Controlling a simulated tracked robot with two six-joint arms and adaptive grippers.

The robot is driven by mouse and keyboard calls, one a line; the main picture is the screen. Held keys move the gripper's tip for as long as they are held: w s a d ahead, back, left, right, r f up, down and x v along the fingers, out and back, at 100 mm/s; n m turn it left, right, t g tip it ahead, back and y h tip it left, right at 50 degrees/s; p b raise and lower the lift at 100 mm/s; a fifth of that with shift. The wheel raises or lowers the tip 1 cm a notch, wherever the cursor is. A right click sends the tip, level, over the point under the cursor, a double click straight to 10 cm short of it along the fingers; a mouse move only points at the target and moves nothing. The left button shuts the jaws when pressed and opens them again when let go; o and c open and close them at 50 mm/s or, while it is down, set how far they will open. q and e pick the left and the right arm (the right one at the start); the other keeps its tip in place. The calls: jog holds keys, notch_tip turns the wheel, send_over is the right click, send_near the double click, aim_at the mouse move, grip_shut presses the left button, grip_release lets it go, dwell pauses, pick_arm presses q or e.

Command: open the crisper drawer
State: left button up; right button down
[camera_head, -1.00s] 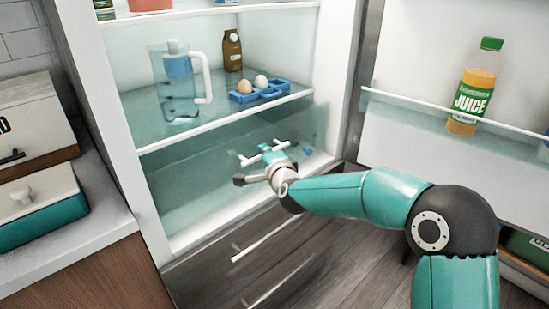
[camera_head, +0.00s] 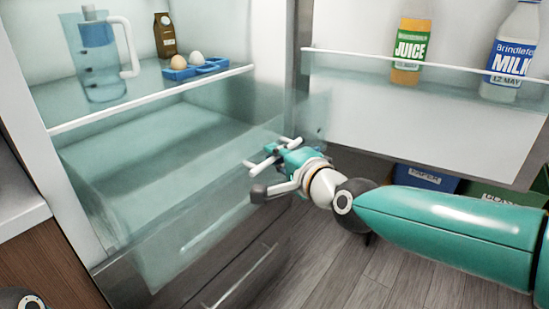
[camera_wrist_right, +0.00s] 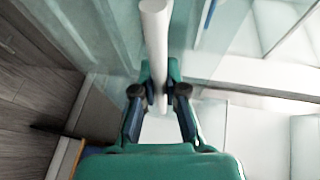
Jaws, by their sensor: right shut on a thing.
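The crisper drawer (camera_head: 190,232) is a clear, bluish bin under the lowest glass shelf of the fridge. It stands pulled out, with its front beyond the shelf edge, and its inside looks empty. Its white bar handle (camera_head: 259,168) is at the drawer's front. My right gripper (camera_head: 278,155) is shut on this handle. In the right wrist view the handle (camera_wrist_right: 155,40) runs between the fingers. The fingers partly hide the handle in the head view. My left gripper is not in view.
The shelf above holds a pitcher (camera_head: 100,55), a brown carton (camera_head: 164,36) and eggs in a blue holder (camera_head: 195,68). The open door at right holds juice (camera_head: 411,45) and milk (camera_head: 513,55). A lower drawer handle (camera_head: 240,278) sits below. Wooden floor (camera_head: 345,275) is clear at front.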

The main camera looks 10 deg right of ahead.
jog(key=shift+s+a+f, duration=0.15)
jog(key=shift+a+f, duration=0.1)
jog(key=c, duration=1.3)
grip_release()
jog(key=shift+r, duration=0.1)
jog(key=shift+o, duration=0.5)
jog(key=shift+d+r, duration=0.1)
jog(key=v, duration=1.2)
